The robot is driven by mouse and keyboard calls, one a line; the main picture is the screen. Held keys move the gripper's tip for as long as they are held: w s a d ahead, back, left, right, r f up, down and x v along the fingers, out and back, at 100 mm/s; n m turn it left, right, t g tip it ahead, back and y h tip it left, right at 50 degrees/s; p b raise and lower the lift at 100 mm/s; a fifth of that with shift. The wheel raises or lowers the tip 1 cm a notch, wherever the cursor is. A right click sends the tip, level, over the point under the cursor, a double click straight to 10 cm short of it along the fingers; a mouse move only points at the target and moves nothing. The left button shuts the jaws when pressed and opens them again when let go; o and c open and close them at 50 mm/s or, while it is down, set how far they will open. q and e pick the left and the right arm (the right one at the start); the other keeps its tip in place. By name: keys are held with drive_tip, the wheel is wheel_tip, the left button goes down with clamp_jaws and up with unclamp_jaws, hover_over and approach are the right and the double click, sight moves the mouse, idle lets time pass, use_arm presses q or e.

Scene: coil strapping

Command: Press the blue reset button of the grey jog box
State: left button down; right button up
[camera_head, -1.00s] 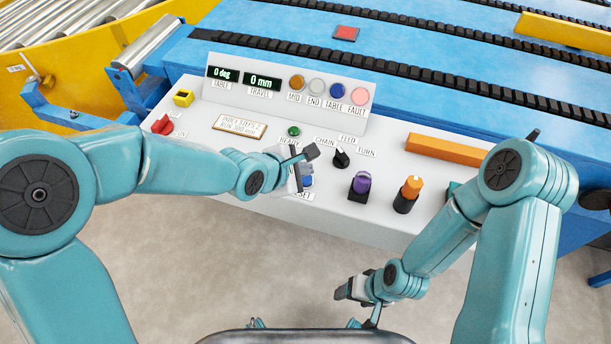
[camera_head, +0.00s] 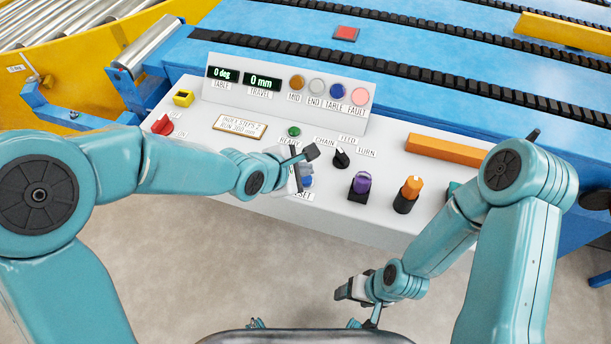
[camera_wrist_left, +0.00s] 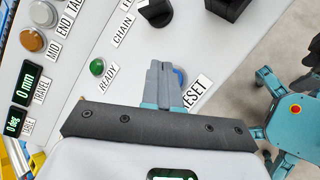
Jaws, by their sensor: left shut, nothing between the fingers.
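The grey jog box (camera_head: 355,215) has a sloped top with labelled controls. Its blue reset button (camera_head: 307,182) is near the front edge, partly covered by my left gripper (camera_head: 298,180). In the left wrist view the shut, empty fingers (camera_wrist_left: 163,82) are over the panel, and a sliver of the blue button (camera_wrist_left: 180,76) shows beside them, next to the RESET label (camera_wrist_left: 197,92). Whether the fingertips touch the button cannot be told. My right gripper (camera_head: 352,290) hangs low in front of the box, away from it; its jaws are unclear.
Near the button are a green ready button (camera_head: 294,131), a black chain selector (camera_head: 341,158), a purple knob (camera_head: 360,184) and an orange knob (camera_head: 408,192). A red switch (camera_head: 162,125) is at the left. The displays (camera_head: 262,82) read 0 deg and 0 mm.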

use_arm(q)
drive_tip(key=shift+f, duration=0.15)
drive_tip(key=shift+f, duration=0.3)
drive_tip(key=shift+f+b, duration=0.35)
drive_tip(key=shift+f, duration=0.2)
idle(0.8)
drive_tip(key=shift+r, duration=0.1)
drive_tip(key=shift+r+p, duration=0.85)
drive_tip(key=shift+p, duration=0.25)
wheel_tip(320, 180, up, 5)
drive_tip(key=p, duration=0.5)
drive_tip(key=shift+r, duration=0.1)
